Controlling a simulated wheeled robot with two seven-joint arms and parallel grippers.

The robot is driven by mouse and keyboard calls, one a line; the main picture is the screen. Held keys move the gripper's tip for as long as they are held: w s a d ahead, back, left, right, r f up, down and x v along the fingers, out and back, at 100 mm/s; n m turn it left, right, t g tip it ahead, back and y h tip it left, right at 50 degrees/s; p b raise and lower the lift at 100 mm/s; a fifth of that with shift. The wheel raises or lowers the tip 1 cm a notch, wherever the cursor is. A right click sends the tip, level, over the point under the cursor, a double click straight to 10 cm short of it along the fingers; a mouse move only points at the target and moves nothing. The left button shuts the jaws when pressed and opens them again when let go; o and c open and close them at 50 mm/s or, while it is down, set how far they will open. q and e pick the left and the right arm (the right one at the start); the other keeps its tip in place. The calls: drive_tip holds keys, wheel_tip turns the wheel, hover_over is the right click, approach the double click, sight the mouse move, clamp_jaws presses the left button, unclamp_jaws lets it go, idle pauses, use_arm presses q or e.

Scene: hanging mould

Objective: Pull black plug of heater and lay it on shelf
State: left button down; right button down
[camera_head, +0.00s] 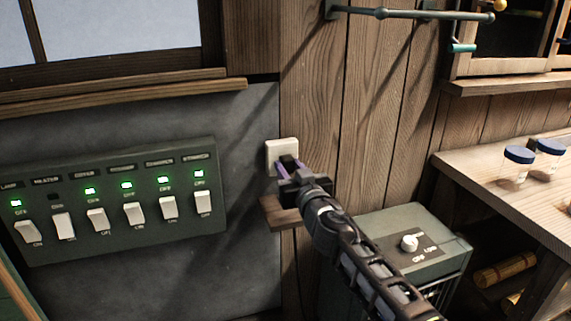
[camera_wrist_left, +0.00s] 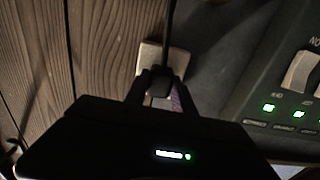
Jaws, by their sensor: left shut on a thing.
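The off-white wall socket (camera_head: 282,152) is on the wall right of the switch panel; in the left wrist view its plate (camera_wrist_left: 150,55) is behind the fingertips. My left gripper (camera_head: 288,168) is at the socket, its fingers shut on the black plug (camera_wrist_left: 159,78). A dark cord (camera_wrist_left: 171,25) runs from the plug in the wrist view. The gripper mostly hides the plug in the head view, and I cannot tell whether it is fully seated. A small wooden shelf (camera_head: 279,214) is just below the socket. The grey-green heater (camera_head: 450,250) stands lower right. My right gripper is not in view.
A green panel (camera_head: 110,235) with several white switches and green lights is left of the socket. A metal rail (camera_head: 400,13) is above. A wooden bench (camera_head: 480,165) with blue-lidded jars (camera_head: 518,158) is at right. My forearm crosses in front of the heater.

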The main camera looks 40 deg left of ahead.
sight(289, 168)
use_arm(q)
drive_tip(key=shift+b+v, duration=0.45)
drive_tip(key=shift+v, duration=2.15)
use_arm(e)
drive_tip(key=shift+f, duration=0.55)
